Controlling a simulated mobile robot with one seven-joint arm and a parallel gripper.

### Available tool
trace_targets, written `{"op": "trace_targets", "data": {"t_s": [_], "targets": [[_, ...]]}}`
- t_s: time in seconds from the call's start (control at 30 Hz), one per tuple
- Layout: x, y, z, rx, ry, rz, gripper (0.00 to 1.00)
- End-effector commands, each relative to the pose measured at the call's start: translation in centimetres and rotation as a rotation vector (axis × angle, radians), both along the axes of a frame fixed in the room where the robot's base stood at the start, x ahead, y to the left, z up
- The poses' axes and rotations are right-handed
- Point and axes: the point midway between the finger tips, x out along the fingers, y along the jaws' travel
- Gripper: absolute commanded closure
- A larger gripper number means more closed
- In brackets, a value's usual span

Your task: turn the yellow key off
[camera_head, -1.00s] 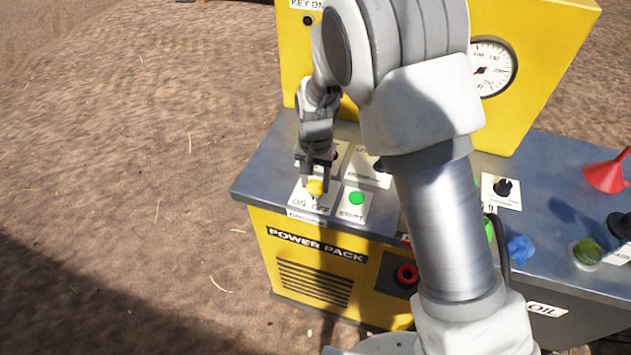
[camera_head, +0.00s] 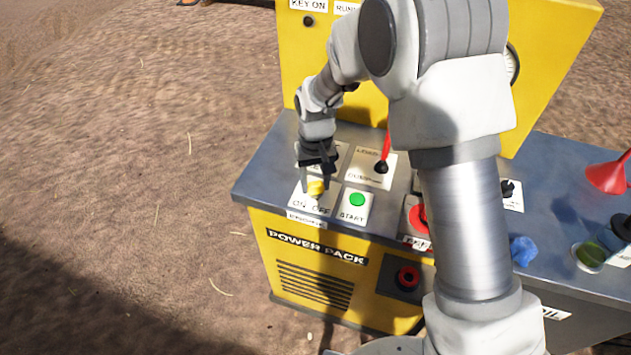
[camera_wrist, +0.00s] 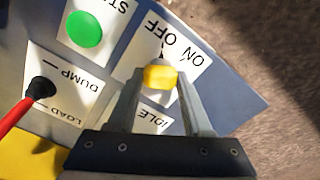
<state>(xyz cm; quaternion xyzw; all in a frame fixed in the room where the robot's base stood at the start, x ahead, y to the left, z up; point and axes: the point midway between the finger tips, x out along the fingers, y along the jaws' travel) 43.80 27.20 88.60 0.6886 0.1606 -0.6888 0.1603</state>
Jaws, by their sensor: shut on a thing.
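The yellow key (camera_head: 316,187) sits on a white plate marked ON and OFF (camera_head: 302,203), near the front left of the power pack's top. In the wrist view the yellow key (camera_wrist: 159,77) lies between the fingertips of my gripper (camera_wrist: 160,78). My gripper (camera_head: 316,185) reaches down from above, shut on the key. In the wrist view the key's pointer lies near the word OFF. The key's lower part is partly hidden by the fingers.
A green START button (camera_head: 357,199) is just right of the key. A red-handled lever (camera_head: 382,160) stands behind it. A red knob (camera_head: 419,217), a blue cap (camera_head: 523,250) and a red funnel (camera_head: 608,176) are farther right. A yellow panel (camera_head: 350,60) rises behind.

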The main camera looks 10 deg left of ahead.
Motion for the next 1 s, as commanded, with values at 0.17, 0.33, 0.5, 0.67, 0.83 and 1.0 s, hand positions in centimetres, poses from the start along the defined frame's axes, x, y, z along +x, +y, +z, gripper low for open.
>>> {"op": "trace_targets", "data": {"t_s": [0.17,0.33,0.5,0.67,0.83,1.0], "targets": [[0.0,0.0,0.1,0.0,-0.001,0.005,1.0],[0.0,0.0,0.1,0.0,-0.001,0.005,0.45],[0.0,0.0,0.0,0.0,-0.001,0.004,0.2],[0.0,0.0,0.0,-0.001,0.0,0.003,0.2],[0.0,0.0,0.4,0.001,-0.002,0.003,0.2],[0.1,0.1,2.9,0.002,-0.004,0.003,0.2]]}}
